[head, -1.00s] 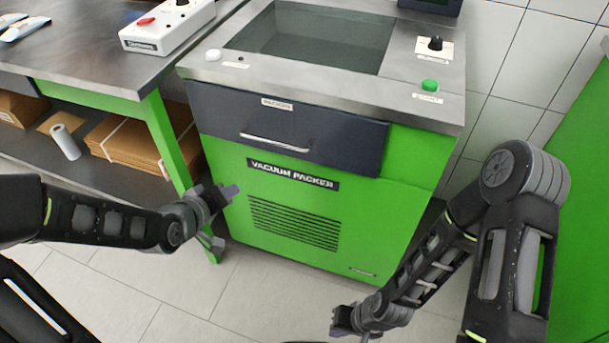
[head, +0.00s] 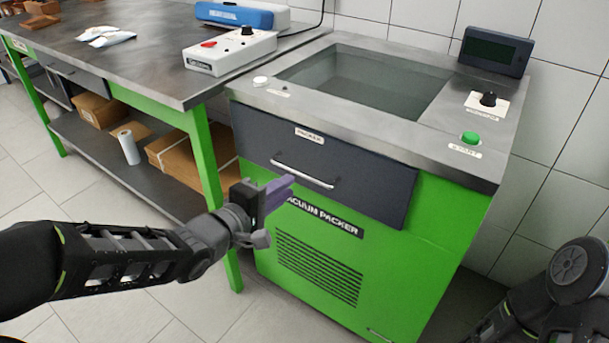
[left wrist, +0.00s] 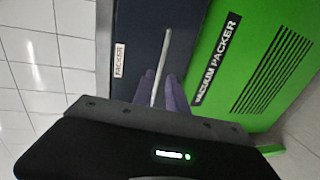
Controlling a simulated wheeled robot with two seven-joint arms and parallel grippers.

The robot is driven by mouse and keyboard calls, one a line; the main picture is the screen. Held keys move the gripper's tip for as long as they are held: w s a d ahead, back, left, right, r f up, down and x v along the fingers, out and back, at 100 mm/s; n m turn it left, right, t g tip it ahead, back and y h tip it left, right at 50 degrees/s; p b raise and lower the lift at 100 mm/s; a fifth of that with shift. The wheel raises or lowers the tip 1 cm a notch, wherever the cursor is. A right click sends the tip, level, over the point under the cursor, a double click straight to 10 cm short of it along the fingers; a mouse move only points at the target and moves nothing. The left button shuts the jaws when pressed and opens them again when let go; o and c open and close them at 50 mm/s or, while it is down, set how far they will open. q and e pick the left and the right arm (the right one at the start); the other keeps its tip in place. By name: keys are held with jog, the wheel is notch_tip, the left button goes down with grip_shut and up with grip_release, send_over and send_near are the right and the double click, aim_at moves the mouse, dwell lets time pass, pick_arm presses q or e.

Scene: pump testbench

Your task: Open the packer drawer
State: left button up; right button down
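The packer drawer (head: 350,175) is a dark front labelled PACKER, set in the green vacuum packer (head: 440,235) below its steel top. It appears shut. Its silver bar handle (head: 302,175) runs across the front. My left gripper (head: 281,190) is just in front of the drawer, by the handle's lower left side. In the left wrist view its two purple-grey fingers (left wrist: 163,92) are apart, with the handle (left wrist: 163,55) lined up between them. I cannot tell whether they touch it. My right gripper is out of view; only part of that arm shows at lower right.
A steel-topped workbench (head: 130,45) with green legs stands left of the packer, holding a white control box (head: 230,50). Cardboard boxes (head: 175,155) sit on its lower shelf. A tiled wall is behind the packer. The floor in front is clear.

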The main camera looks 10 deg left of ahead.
aim_at(303, 176)
pick_arm(q)
jog(key=b+x, duration=0.3)
jog(key=x, duration=0.4)
jog(key=shift+w+d, duration=0.15)
jog(key=shift+w, duration=0.25)
jog(key=shift+c, duration=0.4)
grip_shut()
dwell(0.7)
